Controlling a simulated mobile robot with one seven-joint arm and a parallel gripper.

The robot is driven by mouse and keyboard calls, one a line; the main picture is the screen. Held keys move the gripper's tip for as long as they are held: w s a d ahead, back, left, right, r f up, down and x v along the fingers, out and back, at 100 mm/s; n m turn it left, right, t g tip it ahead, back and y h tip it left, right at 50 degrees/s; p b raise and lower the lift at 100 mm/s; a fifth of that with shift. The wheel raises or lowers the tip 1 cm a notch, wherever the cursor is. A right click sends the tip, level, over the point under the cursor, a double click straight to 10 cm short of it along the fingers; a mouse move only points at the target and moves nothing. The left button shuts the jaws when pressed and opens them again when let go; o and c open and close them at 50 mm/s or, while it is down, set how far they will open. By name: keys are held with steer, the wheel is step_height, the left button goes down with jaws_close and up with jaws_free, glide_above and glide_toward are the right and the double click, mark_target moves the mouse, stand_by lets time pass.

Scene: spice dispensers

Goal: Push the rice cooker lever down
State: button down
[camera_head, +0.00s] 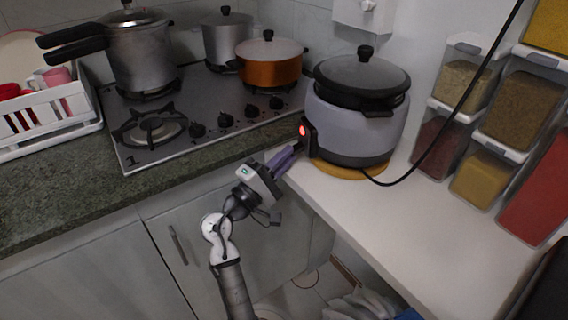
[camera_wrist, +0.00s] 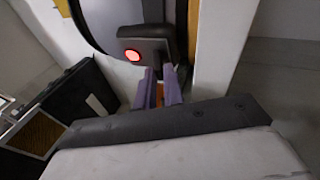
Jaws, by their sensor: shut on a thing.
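The rice cooker (camera_head: 350,130), light grey with a dark lid, stands upright on a round wooden mat on the white counter. Its black control housing (camera_head: 308,137) with a lit red light faces my gripper. In the wrist view the same housing (camera_wrist: 152,42) and red light show upside down at the top. My gripper (camera_head: 295,149) reaches the lower part of this housing, with purple fingers. In the wrist view the fingers (camera_wrist: 160,74) meet the housing close beside the red light. They are shut on the lever, which is itself mostly hidden between fingers and housing.
A stove (camera_head: 200,110) with several pots is to the left. Spice dispensers (camera_head: 500,130) stand at the right. A black cord (camera_head: 440,130) runs from the cooker up to the right. The white counter (camera_head: 420,230) in front is bare.

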stand_by(0.4)
steer(key=c, duration=1.5)
jaws_free()
